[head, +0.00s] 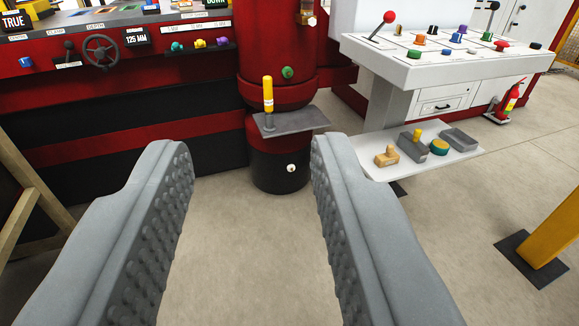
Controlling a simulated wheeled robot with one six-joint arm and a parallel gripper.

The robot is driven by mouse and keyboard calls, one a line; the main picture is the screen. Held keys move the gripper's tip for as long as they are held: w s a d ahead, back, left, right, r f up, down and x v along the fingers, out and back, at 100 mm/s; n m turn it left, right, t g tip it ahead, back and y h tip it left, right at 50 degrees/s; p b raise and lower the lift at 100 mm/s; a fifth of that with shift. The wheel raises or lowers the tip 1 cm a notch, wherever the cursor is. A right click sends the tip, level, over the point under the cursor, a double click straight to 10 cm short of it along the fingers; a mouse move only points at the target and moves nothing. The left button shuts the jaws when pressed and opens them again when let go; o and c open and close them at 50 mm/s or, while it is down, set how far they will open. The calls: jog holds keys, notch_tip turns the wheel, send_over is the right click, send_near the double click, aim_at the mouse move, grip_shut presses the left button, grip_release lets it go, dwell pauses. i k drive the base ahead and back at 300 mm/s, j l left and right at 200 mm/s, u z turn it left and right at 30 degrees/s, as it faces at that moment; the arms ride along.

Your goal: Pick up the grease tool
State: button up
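An upright tool with a yellow handle and grey lower end, which looks like the grease tool (268,95), stands on a small dark grey shelf (300,121). The shelf sticks out from the red and black cylinder of the press. My gripper (248,150) is open and empty, with its two grey studded fingers wide apart in the foreground. The tool is ahead of the fingertips, between them in the picture and a little right of the middle of the gap. Nothing covers the tool.
A white tray (455,158) with several small items juts out at right, below a white control desk (425,65) with knobs and levers. The red press panel (140,100) fills the left. A yellow post (558,235) stands at right. The floor between is clear.

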aim_at(267, 81)
jog(key=i, duration=0.75)
jog(key=i+j, duration=0.15)
jog(key=i, duration=0.55)
jog(key=i+z, duration=0.1)
jog(key=i, duration=0.65)
